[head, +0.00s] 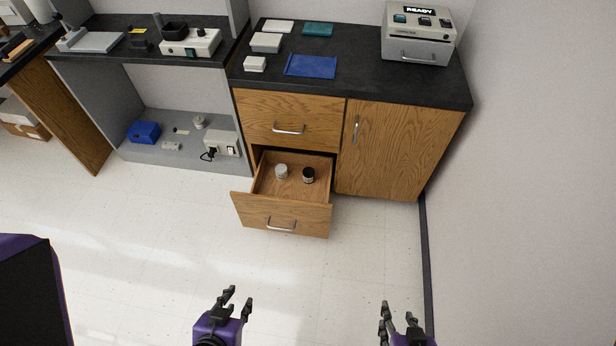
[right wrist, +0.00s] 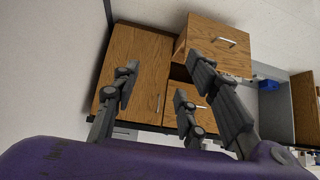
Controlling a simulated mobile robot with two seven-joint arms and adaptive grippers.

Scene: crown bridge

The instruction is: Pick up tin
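The lower drawer (head: 283,213) of the wooden cabinet is pulled open. Inside it stand a small whitish-grey round container (head: 281,172) and a small dark container with a light top (head: 308,175), side by side and slightly apart. I cannot tell from their looks which one is the tin. My left gripper (head: 240,297) is open and empty, in front of and below the drawer in the head view. My right gripper (head: 397,312) is open and empty, further right. Its spread fingers also show in the right wrist view (right wrist: 165,85), with the cabinet beyond; the containers are not visible there.
The upper drawer (head: 289,120) and cabinet door (head: 385,150) are shut. The black countertop (head: 350,60) holds a grey device (head: 418,35), a blue mat (head: 311,66) and small boxes. A wall stands at right. A grey shelf unit (head: 100,90) is at left. The floor before the drawer is clear.

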